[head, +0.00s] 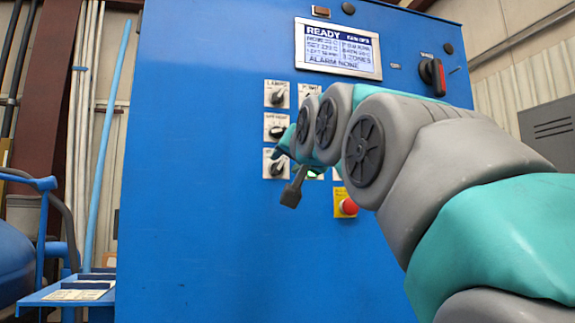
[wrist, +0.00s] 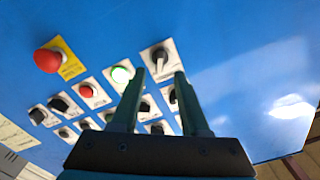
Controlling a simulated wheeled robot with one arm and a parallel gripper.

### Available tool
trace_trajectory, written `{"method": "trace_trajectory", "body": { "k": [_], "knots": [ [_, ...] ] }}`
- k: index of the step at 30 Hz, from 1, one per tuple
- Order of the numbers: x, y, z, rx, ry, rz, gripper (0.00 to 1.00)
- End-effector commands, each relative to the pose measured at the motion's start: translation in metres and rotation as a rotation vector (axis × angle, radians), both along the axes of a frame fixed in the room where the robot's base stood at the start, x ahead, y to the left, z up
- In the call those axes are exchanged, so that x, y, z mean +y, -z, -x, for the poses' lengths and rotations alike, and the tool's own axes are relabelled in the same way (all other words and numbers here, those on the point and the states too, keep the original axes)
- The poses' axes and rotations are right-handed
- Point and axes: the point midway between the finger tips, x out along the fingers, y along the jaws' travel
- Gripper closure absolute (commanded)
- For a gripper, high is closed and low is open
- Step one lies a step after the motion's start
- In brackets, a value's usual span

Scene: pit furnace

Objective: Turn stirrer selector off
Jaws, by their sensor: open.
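The black selector knob at the bottom left of the blue panel (head: 277,168) sits on a white plate; its label is too small to read surely. In the wrist view, which is turned over, this selector (wrist: 160,57) shows between and just beyond my fingertips. My gripper (wrist: 160,76) is open and empty, its two fingers on either side of the knob in the picture. Contact with the knob cannot be told. In the head view my gripper (head: 287,178) is close to the selector and partly hidden by my arm.
A lit green button (wrist: 121,74) is beside the selector. A red emergency stop (head: 348,207) on a yellow plate is to the lower right. Other selectors (head: 277,95) are above, some hidden by my arm. A display (head: 338,48) reads READY. The lower panel is clear.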

Motion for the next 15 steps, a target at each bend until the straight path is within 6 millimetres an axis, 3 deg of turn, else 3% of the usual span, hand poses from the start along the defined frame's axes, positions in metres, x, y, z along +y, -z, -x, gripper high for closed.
{"method": "trace_trajectory", "body": {
  "k": [7,15],
  "knots": [
    [0.009,0.0,-0.035,0.003,0.001,0.001,0.55],
    [0.014,0.0,-0.052,0.0,0.001,0.0,0.55]
  ]
}}
